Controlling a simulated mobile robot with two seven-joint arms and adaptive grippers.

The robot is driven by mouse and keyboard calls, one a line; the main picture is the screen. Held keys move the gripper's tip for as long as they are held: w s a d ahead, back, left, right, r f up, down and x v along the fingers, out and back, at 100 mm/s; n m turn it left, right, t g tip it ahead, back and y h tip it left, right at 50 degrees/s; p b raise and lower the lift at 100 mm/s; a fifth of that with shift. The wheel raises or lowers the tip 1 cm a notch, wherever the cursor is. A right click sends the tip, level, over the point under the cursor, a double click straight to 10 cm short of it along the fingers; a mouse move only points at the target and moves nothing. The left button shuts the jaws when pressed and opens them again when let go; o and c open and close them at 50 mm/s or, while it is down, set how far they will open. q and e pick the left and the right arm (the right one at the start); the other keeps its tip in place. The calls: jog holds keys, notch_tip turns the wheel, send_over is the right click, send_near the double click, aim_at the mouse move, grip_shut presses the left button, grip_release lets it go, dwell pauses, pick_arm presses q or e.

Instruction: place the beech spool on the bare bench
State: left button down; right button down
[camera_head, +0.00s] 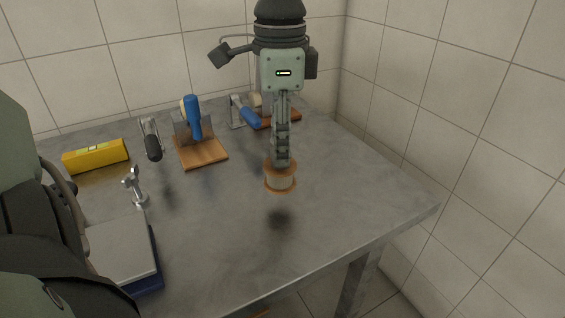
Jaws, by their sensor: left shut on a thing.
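The beech spool (280,183), with wooden-brown end discs and a paler middle, hangs in the jaws of my left gripper (281,164). The gripper points down and is shut on the spool's upper part. A dark round shadow lies on the bench below it, and the spool appears clear of the surface. The grey bench (345,205) is bare under and around the spool. My right gripper is not in view.
A yellow level-like block (95,156), a small metal fitting (135,187) and a grey-topped, blue-based plate (121,249) are left. The bench's right side is free, ending at its edge; tiled walls stand behind.

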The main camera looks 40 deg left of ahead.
pick_arm(q)
jog(key=shift+w+f, duration=0.2)
jog(key=shift+w, duration=0.05)
jog(key=shift+f, duration=2.05)
jog(key=c, duration=1.3)
grip_release()
notch_tip(320, 180, up, 12)
jog(key=shift+r, duration=0.15)
